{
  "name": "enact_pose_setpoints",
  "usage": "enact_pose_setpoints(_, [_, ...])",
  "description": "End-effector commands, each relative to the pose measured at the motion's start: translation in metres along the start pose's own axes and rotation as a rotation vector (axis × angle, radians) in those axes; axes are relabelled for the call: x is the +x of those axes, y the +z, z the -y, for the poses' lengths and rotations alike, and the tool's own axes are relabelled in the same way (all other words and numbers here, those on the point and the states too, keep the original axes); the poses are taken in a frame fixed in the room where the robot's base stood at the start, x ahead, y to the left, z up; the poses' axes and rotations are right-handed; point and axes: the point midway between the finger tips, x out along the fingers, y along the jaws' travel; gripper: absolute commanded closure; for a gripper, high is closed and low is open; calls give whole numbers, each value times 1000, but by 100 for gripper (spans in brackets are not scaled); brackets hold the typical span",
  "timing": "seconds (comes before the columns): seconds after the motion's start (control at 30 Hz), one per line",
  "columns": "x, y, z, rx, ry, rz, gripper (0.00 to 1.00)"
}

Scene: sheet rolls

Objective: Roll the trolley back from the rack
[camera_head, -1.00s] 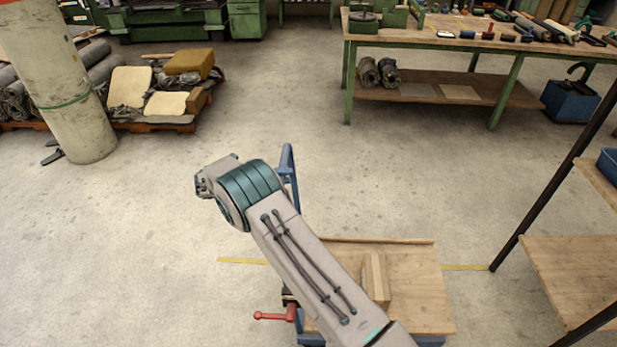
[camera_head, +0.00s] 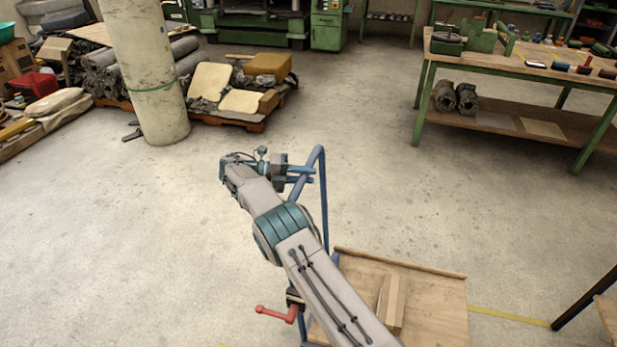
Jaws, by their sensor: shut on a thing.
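The trolley has a wooden deck (camera_head: 435,300) with a raised far edge and a blue tube handle (camera_head: 323,195) standing at its left. It is at the bottom centre, its near part out of frame and partly covered by my arm. My gripper (camera_head: 303,175) is beyond my arm's elbow, with its fingers shut on the upper part of the blue handle. The exact contact is small in the picture. The rack shows at the lower right as a dark post (camera_head: 588,296) and a corner of a wooden shelf (camera_head: 606,314). A floor gap separates it from the trolley.
A wooden block (camera_head: 391,303) lies on the deck, and a red lever (camera_head: 277,313) sticks out left. A yellow line (camera_head: 510,315) marks the floor. A green workbench (camera_head: 500,122) stands back right, a concrete pillar (camera_head: 150,75) and loaded pallet (camera_head: 240,118) back left. Floor left is clear.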

Motion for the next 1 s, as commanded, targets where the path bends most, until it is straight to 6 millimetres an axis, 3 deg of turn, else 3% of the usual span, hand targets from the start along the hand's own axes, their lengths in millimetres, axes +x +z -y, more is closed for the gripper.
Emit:
enact_pose_setpoints(0.27, [-3,0,0,0,3,7,100])
enact_pose_setpoints(0.3, [-3,0,0,0,3,7,66])
enact_pose_setpoints(0.33, [-3,0,0,0,3,7,57])
enact_pose_setpoints(0.37, [-3,0,0,0,2,7,55])
enact_pose_setpoints(0.73, [-2,1,6,2,2,3,55])
enact_pose_setpoints(0.93, [-10,4,42,8,1,7,54])
enact_pose_setpoints(1.0, [-6,3,49,6,-2,7,42])
